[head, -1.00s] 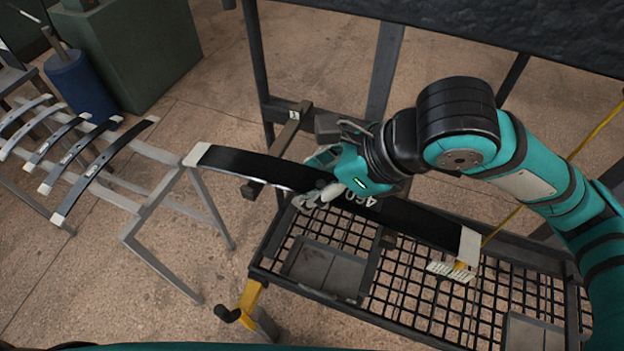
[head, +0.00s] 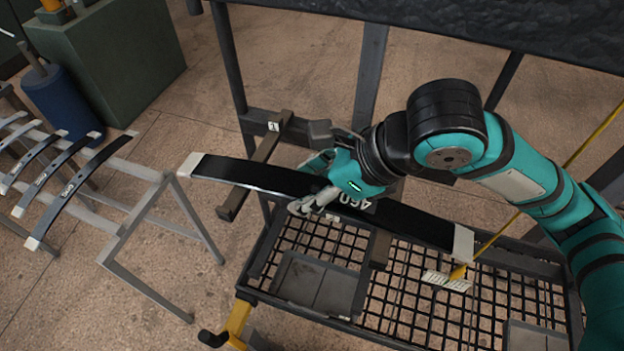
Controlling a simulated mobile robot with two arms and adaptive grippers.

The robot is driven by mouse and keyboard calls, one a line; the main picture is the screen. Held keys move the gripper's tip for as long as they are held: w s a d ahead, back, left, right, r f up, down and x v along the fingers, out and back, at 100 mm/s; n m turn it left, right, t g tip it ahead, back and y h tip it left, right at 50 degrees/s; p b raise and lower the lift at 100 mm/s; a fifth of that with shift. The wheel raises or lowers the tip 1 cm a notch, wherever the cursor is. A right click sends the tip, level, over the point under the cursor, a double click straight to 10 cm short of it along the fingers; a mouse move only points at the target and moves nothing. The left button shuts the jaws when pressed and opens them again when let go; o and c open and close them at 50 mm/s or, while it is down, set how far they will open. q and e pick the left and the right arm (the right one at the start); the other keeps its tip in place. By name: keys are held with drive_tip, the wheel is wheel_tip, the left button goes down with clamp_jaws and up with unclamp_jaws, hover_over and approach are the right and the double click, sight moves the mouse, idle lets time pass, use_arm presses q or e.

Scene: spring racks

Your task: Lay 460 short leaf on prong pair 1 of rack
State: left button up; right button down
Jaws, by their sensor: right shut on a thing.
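The 460 short leaf (head: 258,178) is a long, dark, slightly curved strip with pale ends and "460" printed in white near its middle. My right gripper (head: 318,200) is shut on it near the middle and holds it above the rack's mesh shelf. The rack (head: 372,75) has dark uprights; a prong (head: 255,170) with a small "1" label sticks out at the left, passing beneath the leaf. Another prong (head: 378,248) shows below the leaf's middle. I cannot tell whether the leaf touches either prong. My left gripper is not in view.
A grey stand (head: 145,215) with several other leaves (head: 80,188) is at the left. The mesh shelf (head: 410,290) holds a grey tray (head: 318,284). A green cabinet (head: 110,65) and a blue cylinder (head: 62,105) stand at the back left.

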drive_tip(key=shift+w+a, duration=0.15)
drive_tip(key=c, duration=0.6)
unclamp_jaws()
drive_tip(key=shift+o, duration=0.2)
drive_tip(key=shift+f, duration=0.15)
